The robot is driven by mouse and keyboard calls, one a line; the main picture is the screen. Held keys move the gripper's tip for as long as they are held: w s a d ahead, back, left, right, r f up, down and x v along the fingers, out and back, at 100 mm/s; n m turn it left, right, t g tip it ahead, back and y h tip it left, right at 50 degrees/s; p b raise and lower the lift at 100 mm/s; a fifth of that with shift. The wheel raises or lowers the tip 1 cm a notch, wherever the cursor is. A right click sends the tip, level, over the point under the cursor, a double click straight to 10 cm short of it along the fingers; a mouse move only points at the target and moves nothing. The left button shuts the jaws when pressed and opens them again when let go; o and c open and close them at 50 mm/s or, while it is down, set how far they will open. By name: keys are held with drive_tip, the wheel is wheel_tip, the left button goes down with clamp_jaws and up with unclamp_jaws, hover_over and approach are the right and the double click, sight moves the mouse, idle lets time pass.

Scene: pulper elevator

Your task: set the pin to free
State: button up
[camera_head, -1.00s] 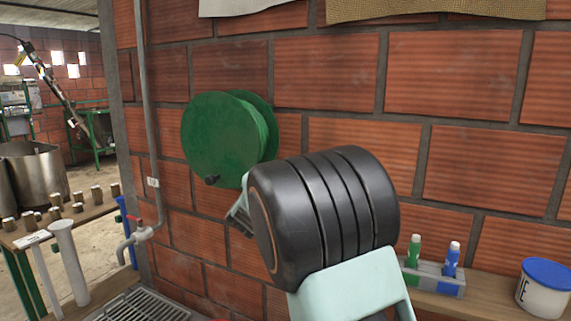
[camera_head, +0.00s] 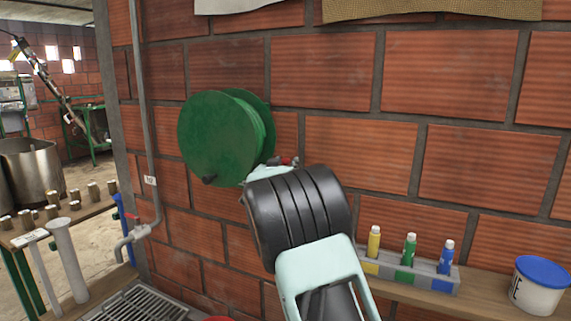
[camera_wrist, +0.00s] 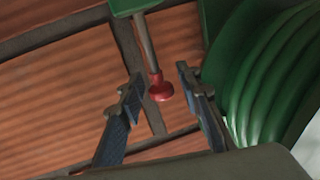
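The pin shows in the wrist view as a red knob (camera_wrist: 162,93) on a grey rod that comes down from a green bracket (camera_wrist: 138,5). The green reel (camera_head: 217,138) hangs on the brick wall, and its ribbed side (camera_wrist: 265,75) fills the right of the wrist view. My gripper (camera_wrist: 160,72) is open, with one finger on each side of the knob in the picture. I see gaps between fingers and knob; depth is unclear. In the head view a small red spot (camera_head: 287,161) shows beside the reel, partly hidden by my arm.
A grey pipe (camera_head: 147,110) with a tap runs down the wall at left. A shelf (camera_head: 420,300) at lower right bears a caddy of yellow, green and blue bottles and a white tub (camera_head: 538,292) with a blue lid. A bench (camera_head: 80,222) stands at left.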

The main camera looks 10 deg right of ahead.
clamp_jaws()
drive_tip(key=shift+r, duration=0.1)
drive_tip(key=shift+r+p, duration=1.35)
drive_tip(key=shift+r, duration=0.1)
drive_tip(key=shift+o, duration=1)
unclamp_jaws()
drive_tip(key=shift+o, duration=0.4)
drive_tip(key=v, duration=1.2)
